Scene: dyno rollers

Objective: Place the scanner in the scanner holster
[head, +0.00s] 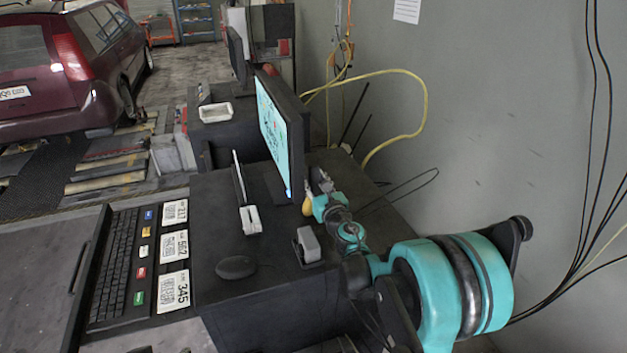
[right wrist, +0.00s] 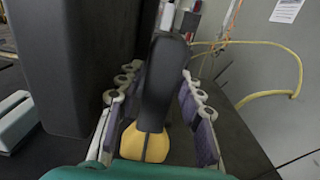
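The scanner (right wrist: 166,82), black with a yellow part at its near end, stands between the spread fingers of my right gripper (right wrist: 158,100) in the right wrist view. A gap shows between it and the right finger; whether the left finger touches it I cannot tell. In the head view only a yellow bit of the scanner (head: 307,205) shows, beside my right gripper (head: 317,196), just right of the monitor. A grey holder on a dark base (head: 308,245), which looks like the scanner holster, stands on the black desk nearer the camera, left of my right arm. My left gripper is not in view.
The monitor (head: 273,128) stands close to the left of my right gripper. A white stand (head: 250,219) and a mouse (head: 236,267) are on the desk (head: 215,205). A keyboard (head: 120,255) lies left. Yellow cable (head: 425,105) hangs by the wall.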

